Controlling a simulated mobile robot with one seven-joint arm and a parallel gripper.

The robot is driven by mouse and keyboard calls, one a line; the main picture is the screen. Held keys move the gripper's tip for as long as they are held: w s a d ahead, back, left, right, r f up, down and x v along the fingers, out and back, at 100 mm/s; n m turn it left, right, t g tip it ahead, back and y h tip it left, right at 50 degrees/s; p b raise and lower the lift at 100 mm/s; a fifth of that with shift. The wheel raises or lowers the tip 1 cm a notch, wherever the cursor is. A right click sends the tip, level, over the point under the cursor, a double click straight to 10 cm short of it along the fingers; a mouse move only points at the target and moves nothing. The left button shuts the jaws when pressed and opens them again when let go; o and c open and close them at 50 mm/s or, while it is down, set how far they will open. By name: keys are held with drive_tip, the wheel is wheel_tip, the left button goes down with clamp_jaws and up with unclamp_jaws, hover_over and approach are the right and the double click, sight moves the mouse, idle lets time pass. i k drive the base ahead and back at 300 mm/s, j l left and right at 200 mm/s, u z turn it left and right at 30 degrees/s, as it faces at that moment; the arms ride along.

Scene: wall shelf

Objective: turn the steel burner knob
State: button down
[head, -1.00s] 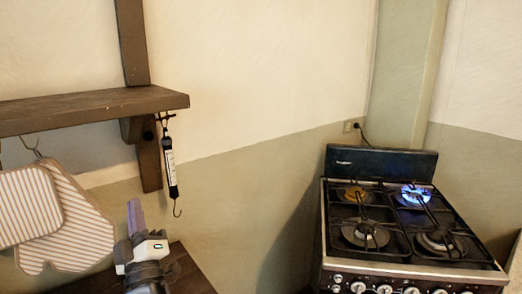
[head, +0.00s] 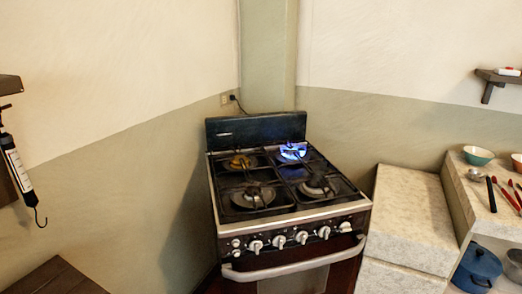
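The stove (head: 285,190) stands in the corner near the middle of the head view. Its front panel carries a row of several pale, metallic knobs, among them one at the left (head: 256,246), one in the middle (head: 301,237) and one at the right (head: 345,227). I cannot tell from their look which one the task means. A blue flame (head: 293,150) burns on the back right burner; the other burners show no flame. My gripper is not in view.
An oven handle (head: 295,262) runs below the knobs. Stone counters (head: 410,215) stand right of the stove, with bowls (head: 478,155), utensils and a blue pot (head: 478,268). A dark wooden surface (head: 55,278) and a hanging scale (head: 17,165) are at left.

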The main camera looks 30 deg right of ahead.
sight(345, 226)
drive_tip(key=z, duration=1.3)
